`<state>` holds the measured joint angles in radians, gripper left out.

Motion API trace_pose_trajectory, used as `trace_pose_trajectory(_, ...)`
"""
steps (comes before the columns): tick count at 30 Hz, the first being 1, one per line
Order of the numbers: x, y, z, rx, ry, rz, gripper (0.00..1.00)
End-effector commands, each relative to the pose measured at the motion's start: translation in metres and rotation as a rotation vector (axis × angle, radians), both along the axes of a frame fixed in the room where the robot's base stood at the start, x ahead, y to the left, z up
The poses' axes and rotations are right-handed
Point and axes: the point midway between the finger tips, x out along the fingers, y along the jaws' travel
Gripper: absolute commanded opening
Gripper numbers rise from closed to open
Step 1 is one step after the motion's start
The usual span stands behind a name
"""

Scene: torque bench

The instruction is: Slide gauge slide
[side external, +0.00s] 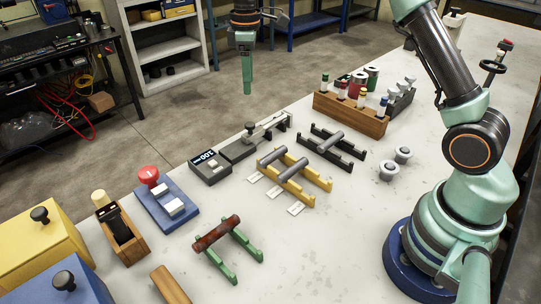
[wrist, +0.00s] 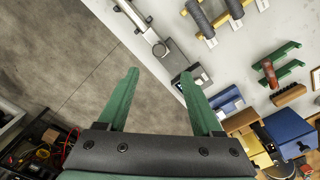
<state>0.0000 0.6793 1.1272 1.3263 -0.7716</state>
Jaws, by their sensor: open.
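The gauge is a grey bar with a small black display box (side external: 208,160), lit with digits, at its left end near the far bench edge. A dark round knob (side external: 249,127) stands upright on its slide (side external: 240,149). In the wrist view the knob (wrist: 160,48) shows on the rail at the top middle, and the display (wrist: 186,82) lies close to the right fingertip. My gripper (side external: 247,92) hangs raised, its green fingers pointing down, seen against the floor behind the gauge. In the wrist view my gripper (wrist: 160,73) has its fingers spread and empty, apart from the knob.
Yellow racks with grey rods (side external: 285,178) stand right of the gauge. A blue block with a red button (side external: 160,200) stands to its left. A wooden block (side external: 350,115) with several coloured pegs is farther right. The bench between has some clear room.

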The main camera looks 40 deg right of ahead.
Motion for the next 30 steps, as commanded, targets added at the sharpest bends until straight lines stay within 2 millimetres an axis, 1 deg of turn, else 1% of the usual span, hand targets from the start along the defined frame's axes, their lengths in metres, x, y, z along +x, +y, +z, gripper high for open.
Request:
trace_pose_trajectory(1,0.002,0.000,-0.004,0.000,0.007,0.008,0.67)
trace_pose_trajectory(5,0.003,0.000,-0.011,0.000,0.011,0.016,0.67)
trace_pose_trajectory(8,0.003,0.000,-0.022,0.000,0.014,0.016,0.67)
trace_pose_trajectory(11,0.002,0.000,-0.039,0.000,0.014,0.015,0.67)
trace_pose_trajectory(18,0.002,0.000,-0.085,0.000,0.014,0.014,0.67)
trace_pose_trajectory(21,0.002,0.000,-0.102,0.000,0.013,0.014,0.67)
trace_pose_trajectory(25,0.003,0.000,-0.116,-0.001,0.011,0.014,0.67)
trace_pose_trajectory(30,0.003,0.000,-0.126,0.000,0.008,0.014,0.67)
